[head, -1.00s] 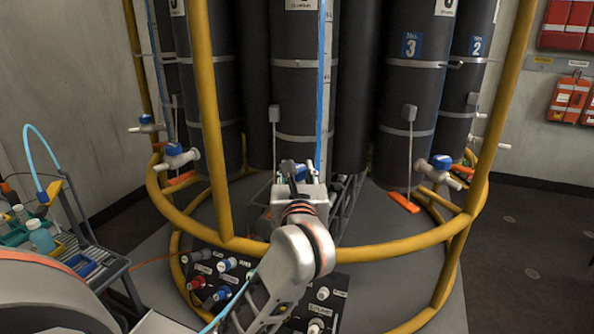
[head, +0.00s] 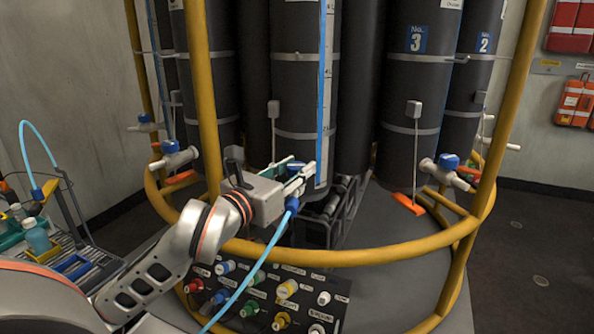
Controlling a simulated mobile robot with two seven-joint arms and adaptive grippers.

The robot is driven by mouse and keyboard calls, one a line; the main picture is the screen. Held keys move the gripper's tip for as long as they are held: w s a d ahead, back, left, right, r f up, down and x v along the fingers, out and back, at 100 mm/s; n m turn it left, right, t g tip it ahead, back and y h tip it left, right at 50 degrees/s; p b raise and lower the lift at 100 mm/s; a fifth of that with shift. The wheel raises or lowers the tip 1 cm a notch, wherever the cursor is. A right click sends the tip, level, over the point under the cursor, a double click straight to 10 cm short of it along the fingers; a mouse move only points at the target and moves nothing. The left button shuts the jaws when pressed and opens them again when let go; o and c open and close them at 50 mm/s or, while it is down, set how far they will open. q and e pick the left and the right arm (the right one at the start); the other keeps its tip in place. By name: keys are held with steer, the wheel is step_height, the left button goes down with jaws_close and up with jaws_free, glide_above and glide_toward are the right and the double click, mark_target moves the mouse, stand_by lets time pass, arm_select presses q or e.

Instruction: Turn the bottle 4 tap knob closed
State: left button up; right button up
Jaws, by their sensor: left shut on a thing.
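The middle dark bottle (head: 297,105) stands behind the yellow rail. Its number label is cut off at the top, so I cannot read it as 4. A tap with a blue knob (head: 294,166) shows low at its front, partly hidden by my left gripper (head: 303,178). My left gripper comes in from the left and is shut at the tap, on what looks like the knob. The exact contact and the knob's angle are hidden. A blue connector (head: 291,203) with a light blue tube hangs just below the fingers. My right gripper is not in view.
A yellow rail (head: 330,255) curves around the bottles, with an upright (head: 208,90) left of my gripper. Other blue-knobbed taps stick out at left (head: 172,147) and right (head: 449,162). A panel of coloured connectors (head: 270,300) lies below. A bench (head: 75,262) stands at left.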

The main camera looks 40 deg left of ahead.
arm_select(q)
steer(key=shift+h, duration=0.3)
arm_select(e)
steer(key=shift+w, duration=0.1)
arm_select(q)
steer(key=o, duration=1.1)
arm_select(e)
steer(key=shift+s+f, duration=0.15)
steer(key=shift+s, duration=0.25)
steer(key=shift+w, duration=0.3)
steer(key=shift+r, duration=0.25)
